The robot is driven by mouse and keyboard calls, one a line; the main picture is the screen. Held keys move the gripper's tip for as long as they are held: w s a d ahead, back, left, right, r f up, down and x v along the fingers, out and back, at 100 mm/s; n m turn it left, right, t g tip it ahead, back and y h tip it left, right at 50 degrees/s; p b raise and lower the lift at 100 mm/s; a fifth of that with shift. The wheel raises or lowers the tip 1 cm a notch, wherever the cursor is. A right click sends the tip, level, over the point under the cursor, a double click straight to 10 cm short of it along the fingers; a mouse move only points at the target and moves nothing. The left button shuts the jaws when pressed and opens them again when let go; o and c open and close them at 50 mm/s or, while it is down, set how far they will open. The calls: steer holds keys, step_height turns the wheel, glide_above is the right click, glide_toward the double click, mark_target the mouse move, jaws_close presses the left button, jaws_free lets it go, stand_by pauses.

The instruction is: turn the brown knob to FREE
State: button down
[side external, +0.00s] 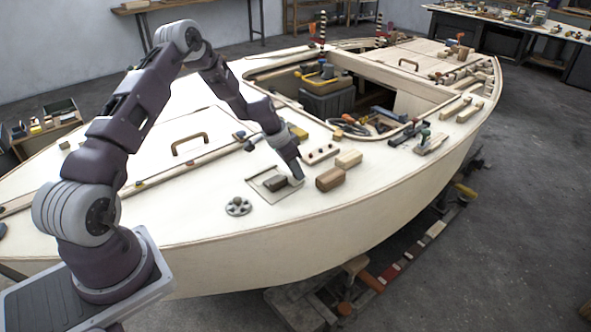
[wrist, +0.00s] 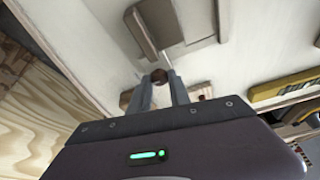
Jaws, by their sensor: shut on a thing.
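The brown knob (wrist: 158,75) is a small round dark-brown piece between the tips of my gripper (wrist: 161,82) in the wrist view. My gripper is shut on it, with one grey finger on each side. In the side external view, my gripper (side external: 297,177) reaches down to the pale deck at the right edge of a thin plate (side external: 266,197). The knob is hidden there by the fingers. I cannot make out the FREE mark or which way the knob points.
A dark block (side external: 275,183) lies on the plate, left of my gripper; it also shows in the wrist view (wrist: 143,33). Wooden blocks (side external: 330,179) stand close on the right. A round metal fitting (side external: 238,207) sits left on the deck. The open cockpit lies behind.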

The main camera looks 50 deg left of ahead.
steer(key=n, duration=0.2)
steer(key=n+y, duration=0.1)
steer(key=n, duration=0.1)
steer(key=shift+d+y, duration=0.15)
steer(key=shift+y, duration=0.15)
steer(key=n+y, duration=0.1)
steer(key=n, duration=0.3)
steer(key=shift+w+d+n+g+y, duration=0.1)
steer(key=shift+w+n+g+y, duration=0.05)
steer(key=shift+n+g+y, duration=0.2)
steer(key=n+g+y, duration=0.1)
steer(key=n, duration=0.3)
steer(key=shift+n, duration=0.35)
steer(key=shift+w+n+g+y, duration=0.1)
steer(key=shift+n+g+y, duration=0.5)
steer(key=shift+n, duration=1.3)
steer(key=shift+n+g, duration=0.25)
steer(key=shift+n, duration=0.05)
steer(key=c, duration=1.2)
jaws_free()
